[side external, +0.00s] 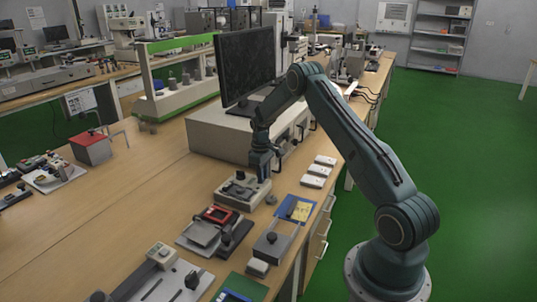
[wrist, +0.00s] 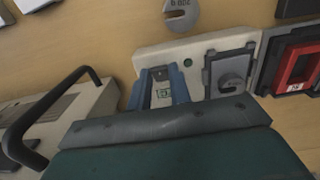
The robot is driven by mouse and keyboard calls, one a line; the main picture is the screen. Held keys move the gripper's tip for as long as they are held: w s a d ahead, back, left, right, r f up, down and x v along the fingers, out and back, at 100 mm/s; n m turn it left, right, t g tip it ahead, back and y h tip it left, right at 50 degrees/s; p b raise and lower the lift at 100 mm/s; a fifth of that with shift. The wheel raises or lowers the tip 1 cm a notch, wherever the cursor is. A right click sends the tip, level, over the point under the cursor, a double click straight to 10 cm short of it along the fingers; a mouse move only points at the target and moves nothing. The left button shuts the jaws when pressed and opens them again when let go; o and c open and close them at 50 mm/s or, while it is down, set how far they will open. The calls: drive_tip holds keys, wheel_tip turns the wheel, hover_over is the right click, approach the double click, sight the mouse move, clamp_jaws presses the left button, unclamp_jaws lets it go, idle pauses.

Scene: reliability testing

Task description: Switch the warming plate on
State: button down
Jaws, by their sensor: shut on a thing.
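The warming plate is a low cream unit (side external: 243,191) on the bench in the side view, with a dark square top. In the wrist view its cream base (wrist: 145,57) carries a small green dot and a grey square plate (wrist: 231,72) with a slotted disc on it. My gripper (side external: 261,176) points down at the unit's far end.
A loose slotted weight (wrist: 181,14) lies beside the unit. A red-framed device (side external: 218,214) and a grey box with a knob (side external: 272,246) stand nearer the camera. A large cream cabinet (side external: 218,132) with a monitor (side external: 246,66) stands behind my gripper.

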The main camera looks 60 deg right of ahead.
drive_tip(key=c, duration=1.3)
unclamp_jaws()
drive_tip(key=shift+r, duration=0.2)
drive_tip(key=shift+w+r, duration=0.15)
drive_tip(key=shift+r, duration=3.2)
drive_tip(key=shift+w+r, duration=0.15)
drive_tip(key=shift+r, duration=3.2)
